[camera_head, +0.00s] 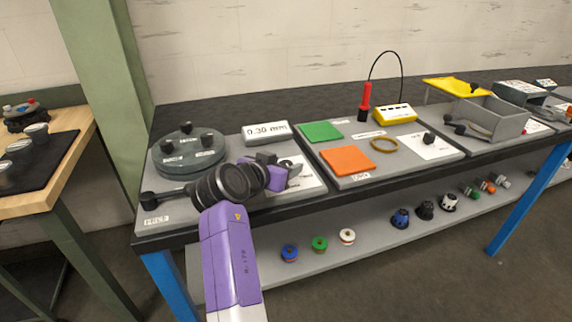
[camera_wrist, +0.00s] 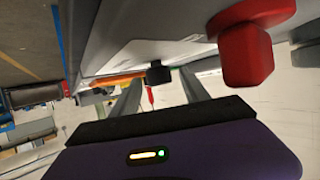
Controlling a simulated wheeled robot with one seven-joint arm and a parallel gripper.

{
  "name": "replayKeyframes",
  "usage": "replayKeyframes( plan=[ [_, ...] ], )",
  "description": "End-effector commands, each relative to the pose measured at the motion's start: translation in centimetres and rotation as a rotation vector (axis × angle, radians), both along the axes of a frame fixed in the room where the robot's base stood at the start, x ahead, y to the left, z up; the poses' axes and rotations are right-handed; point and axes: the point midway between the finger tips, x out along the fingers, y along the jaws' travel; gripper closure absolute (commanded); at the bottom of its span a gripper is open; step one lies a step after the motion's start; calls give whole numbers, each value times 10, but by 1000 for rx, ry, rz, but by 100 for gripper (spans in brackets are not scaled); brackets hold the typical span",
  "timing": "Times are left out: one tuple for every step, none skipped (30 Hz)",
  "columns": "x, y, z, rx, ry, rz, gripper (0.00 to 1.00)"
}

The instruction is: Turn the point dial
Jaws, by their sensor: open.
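A red knob (camera_wrist: 247,55) with a block handle on a round red base sits on a grey panel at the upper right of the wrist view. No label on it is readable, so I cannot tell for sure that it is the point dial. It does not show in the head view, where my arm covers part of the left panel. My gripper (camera_head: 291,172) is over the right part of that panel in the head view. In the wrist view its two grey fingers (camera_wrist: 161,86) are apart and empty, left of the red knob and not touching it.
A grey round plate (camera_head: 180,158) with black knobs and a display reading 0.30 mm (camera_head: 267,133) stand on the left panel. A black-ended lever (camera_head: 150,199) is at its front left. Orange (camera_head: 348,160) and green (camera_head: 321,131) squares lie on the middle panel.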

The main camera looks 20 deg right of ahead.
Motion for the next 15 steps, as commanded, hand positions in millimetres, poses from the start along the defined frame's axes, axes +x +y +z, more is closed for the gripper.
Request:
replayKeyframes(
  plan=[
    [-5, 6, 3, -2, -2, 3, 47],
    [-9, 10, 5, -2, -1, 2, 47],
    [-13, 14, 8, -2, -2, 3, 47],
    [-16, 18, 10, -2, -1, 2, 47],
    [-20, 21, 12, -1, -2, 2, 47],
    [-24, 25, 14, -1, -2, 2, 47],
    [-27, 28, 16, -1, -2, 2, 47],
    [-29, 31, 17, -1, -2, 2, 47],
    [-32, 34, 19, 0, -1, 1, 47],
    [-34, 36, 20, -1, 0, 1, 47],
    [-36, 37, 21, -1, 0, 1, 47],
    [-38, 39, 22, -1, -1, 0, 47],
    [-39, 40, 23, 0, 0, 0, 47],
    [-40, 41, 23, 0, 0, 0, 47],
    [-41, 42, 24, 0, 0, 0, 47]
  ],
)
